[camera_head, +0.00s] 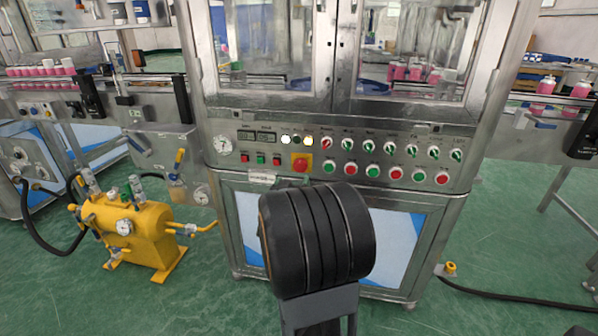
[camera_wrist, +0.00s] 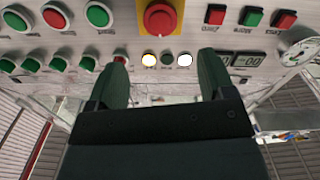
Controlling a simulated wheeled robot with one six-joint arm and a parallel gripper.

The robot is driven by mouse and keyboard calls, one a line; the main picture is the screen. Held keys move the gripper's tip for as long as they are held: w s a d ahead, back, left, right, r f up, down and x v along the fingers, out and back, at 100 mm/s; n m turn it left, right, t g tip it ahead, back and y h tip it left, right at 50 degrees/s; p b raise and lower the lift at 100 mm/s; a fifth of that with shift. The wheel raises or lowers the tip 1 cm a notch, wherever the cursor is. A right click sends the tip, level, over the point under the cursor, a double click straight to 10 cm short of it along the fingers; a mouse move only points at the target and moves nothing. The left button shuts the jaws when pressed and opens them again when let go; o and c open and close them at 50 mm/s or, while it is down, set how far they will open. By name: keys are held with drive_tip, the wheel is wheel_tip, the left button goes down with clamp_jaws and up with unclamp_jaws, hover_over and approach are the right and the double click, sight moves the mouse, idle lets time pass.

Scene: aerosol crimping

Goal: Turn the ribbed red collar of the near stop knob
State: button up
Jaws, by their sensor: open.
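The stop knob (camera_head: 301,162) is a red mushroom button on a yellow square plate, low in the middle of the steel machine's control panel. In the wrist view the red knob (camera_wrist: 160,17) sits at the top edge, partly cut off. Its ribs are too small to make out. My gripper (camera_wrist: 163,62) is open and empty, with two dark fingers spread apart. Its fingertips point at the panel below the knob in that view, apart from it, near a row of small lamps. In the head view my black wrist hides most of the gripper.
Red and green buttons (camera_head: 373,171) and selector switches (camera_head: 370,147) crowd the panel right of the knob. Square buttons (camera_head: 260,159) and a gauge (camera_head: 223,145) are on its left. Glass doors stand above. A yellow tank (camera_head: 130,228) stands on the floor at left.

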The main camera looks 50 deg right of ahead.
sight(300, 167)
drive_tip(key=b+x, duration=0.1)
drive_tip(key=x, duration=0.8)
drive_tip(key=shift+w+d, duration=0.1)
drive_tip(key=c, duration=0.9)
drive_tip(key=shift+c, duration=0.2)
drive_tip(key=shift+f+m+b, duration=0.1)
drive_tip(key=shift+m+b, duration=0.3)
drive_tip(key=shift+b, duration=0.15)
drive_tip(key=m+b, duration=0.2)
drive_tip(key=shift+m, duration=0.3)
drive_tip(key=shift+m+b, duration=1.6)
drive_tip(key=shift+m, duration=0.4)
